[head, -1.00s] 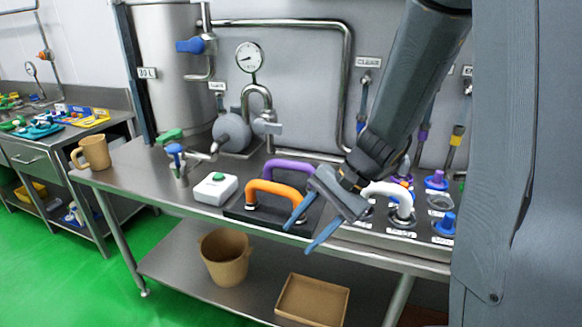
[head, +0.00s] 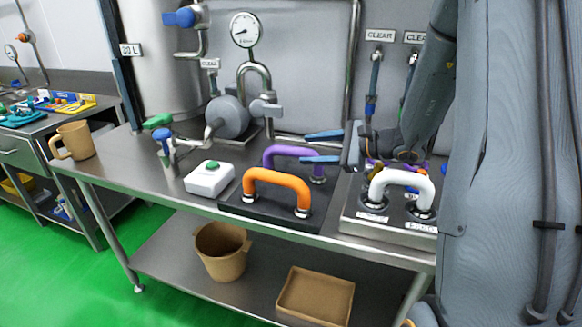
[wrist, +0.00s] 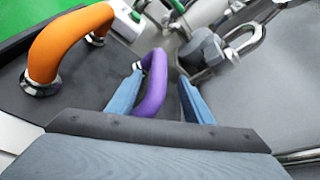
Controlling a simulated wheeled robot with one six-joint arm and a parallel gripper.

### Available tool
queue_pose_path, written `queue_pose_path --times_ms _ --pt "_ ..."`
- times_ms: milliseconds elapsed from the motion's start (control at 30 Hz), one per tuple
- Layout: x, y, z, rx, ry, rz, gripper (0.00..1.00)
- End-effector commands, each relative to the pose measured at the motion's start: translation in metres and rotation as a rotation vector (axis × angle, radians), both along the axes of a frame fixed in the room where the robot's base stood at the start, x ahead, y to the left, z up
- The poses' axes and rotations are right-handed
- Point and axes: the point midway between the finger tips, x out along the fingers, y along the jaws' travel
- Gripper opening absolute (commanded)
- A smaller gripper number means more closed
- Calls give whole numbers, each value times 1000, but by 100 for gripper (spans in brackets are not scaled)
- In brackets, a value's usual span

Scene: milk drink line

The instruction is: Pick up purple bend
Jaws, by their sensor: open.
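The purple bend (head: 292,154) stands as an arch on a black base plate (head: 235,203), behind the orange bend (head: 277,180). My gripper (head: 322,146) is open at the purple bend's right end, with one blue finger above the other in the head view. In the wrist view my gripper (wrist: 155,95) has a finger on each side of the purple bend (wrist: 153,92). The bend lies nearer the left finger and overlaps it in the picture. Whether they touch cannot be told.
A white box with a green button (head: 209,178) stands left of the plate. A white bend (head: 402,178) stands on a steel panel to the right. Behind are a grey pump (head: 228,117) and pipework against the wall. The orange bend also shows close in the wrist view (wrist: 62,40).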

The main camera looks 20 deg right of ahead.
Motion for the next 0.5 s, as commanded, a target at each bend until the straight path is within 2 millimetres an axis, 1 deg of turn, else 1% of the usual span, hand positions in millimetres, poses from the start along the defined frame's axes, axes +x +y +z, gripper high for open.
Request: queue_pose_path --times_ms 33,267,500 --pt "3 5 -1 0 1 3 46" --pt "17 20 -9 0 3 3 46" --pt "38 43 -22 -1 3 5 46"
